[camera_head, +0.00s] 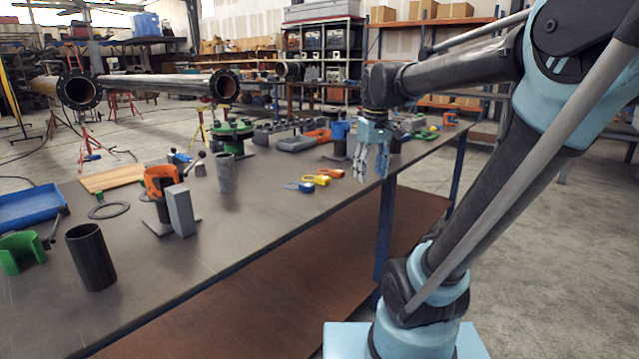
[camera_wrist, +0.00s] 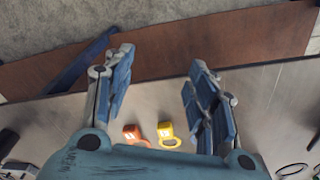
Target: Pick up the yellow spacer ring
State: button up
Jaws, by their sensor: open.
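The yellow spacer ring (camera_head: 317,180) lies flat on the dark workbench (camera_head: 255,225), near its front edge, between a blue ring (camera_head: 299,187) and an orange ring (camera_head: 331,173). In the wrist view the yellow ring (camera_wrist: 168,135) shows below the gap between my fingers, just right of the orange ring (camera_wrist: 134,135). My gripper (camera_head: 372,165) is open and empty, hanging with its fingers downward to the right of the rings in the head view. Its two spread fingers also show in the wrist view (camera_wrist: 160,65). I cannot tell its exact height above the bench.
A grey cylinder (camera_head: 226,172), a grey upright block (camera_head: 181,210), an orange clamp (camera_head: 160,180) and a black tube (camera_head: 91,257) stand to the left. A green flanged part (camera_head: 232,136) and grey and orange tools (camera_head: 304,141) lie behind the rings. The bench around the rings is clear.

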jog(key=w+a+r+n, duration=0.3)
jog(key=w+a+r, duration=0.35)
jog(key=w, duration=0.25)
notch_tip(320, 180, up, 2)
jog(key=r+n+g, duration=0.1)
jog(key=n, duration=0.1)
send_over(320, 176)
notch_tip(320, 176, down, 12)
jog(key=shift+s+d, duration=0.1)
jog(key=shift+f, duration=2.65)
jog(key=c, duration=1.2)
